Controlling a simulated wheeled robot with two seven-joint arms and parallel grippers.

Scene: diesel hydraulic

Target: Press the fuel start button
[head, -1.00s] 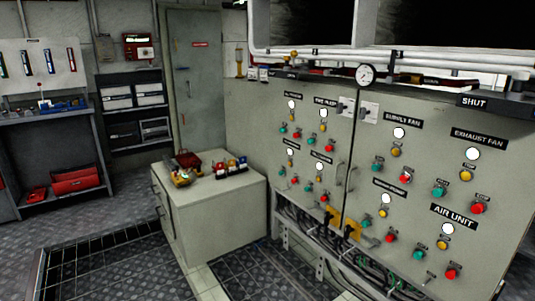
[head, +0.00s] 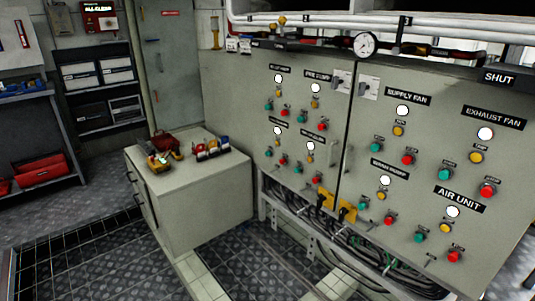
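A grey control cabinet (head: 225,95) fills the right of the head view. Its left door has two groups of controls above two others, each with a white lamp, a yellow lamp, a green button and a red button. The upper groups have green buttons (head: 268,106) and (head: 303,118); the lower ones have green buttons (head: 267,152) and (head: 299,172). The small labels on this door are too blurred to read surely, so I cannot tell which is the fuel start button. Neither of my grippers is in view.
The right door has larger groups, including SUPPLY FAN (head: 408,95), EXHAUST FAN (head: 493,117) and AIR UNIT (head: 458,198). A low grey cabinet (head: 190,205) with small items on top stands left of the doors. Cables (head: 300,205) hang below them. Open floor lies in front.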

